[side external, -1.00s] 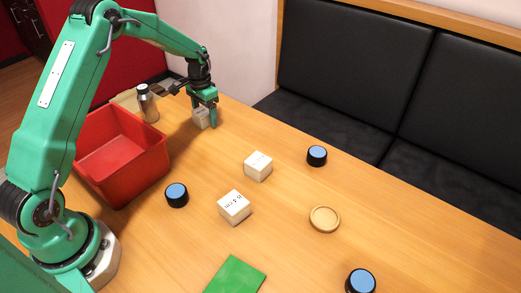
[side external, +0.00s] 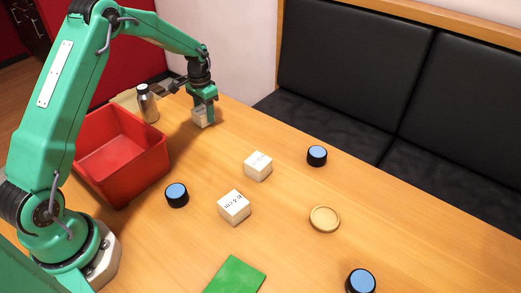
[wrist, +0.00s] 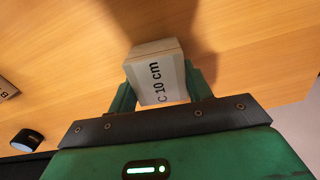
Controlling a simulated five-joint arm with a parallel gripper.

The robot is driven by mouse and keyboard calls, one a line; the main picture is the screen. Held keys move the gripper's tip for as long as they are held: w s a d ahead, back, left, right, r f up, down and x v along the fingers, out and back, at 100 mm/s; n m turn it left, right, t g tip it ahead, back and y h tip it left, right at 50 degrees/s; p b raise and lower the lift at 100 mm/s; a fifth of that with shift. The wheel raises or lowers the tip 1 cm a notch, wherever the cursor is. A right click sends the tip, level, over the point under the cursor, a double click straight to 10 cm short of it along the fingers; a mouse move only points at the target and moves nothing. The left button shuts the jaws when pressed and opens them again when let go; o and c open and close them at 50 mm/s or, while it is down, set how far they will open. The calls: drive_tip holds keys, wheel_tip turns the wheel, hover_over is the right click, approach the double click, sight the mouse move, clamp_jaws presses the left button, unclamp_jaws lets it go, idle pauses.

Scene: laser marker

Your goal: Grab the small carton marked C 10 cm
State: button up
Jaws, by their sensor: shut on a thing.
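The small white carton marked C 10 cm (wrist: 155,75) sits between the two fingers of my gripper (wrist: 160,88) in the wrist view, with its lettering facing the camera. In the side view, the carton (side external: 200,118) is at the far end of the table, beside the wall. My gripper (side external: 207,112) points down at it, with one finger on each side, shut on it. The carton appears to be at table level; I cannot tell whether it is lifted. Part of it is hidden by a finger.
Two other white cartons (side external: 258,166) (side external: 234,206) stand mid-table. Black-and-blue round pieces (side external: 317,155), a wooden dish (side external: 324,218) and a green sheet (side external: 236,275) lie on the table.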

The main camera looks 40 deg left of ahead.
sight(204, 108)
drive_tip(key=shift+r, duration=0.5)
wheel_tip(204, 108, up, 2)
drive_tip(key=shift+r, duration=0.15)
drive_tip(key=s+d+r, duration=0.3)
drive_tip(key=d+r, duration=0.4)
drive_tip(key=d, duration=0.4)
drive_tip(key=shift+d, duration=0.15)
drive_tip(key=shift+d+r, duration=0.1)
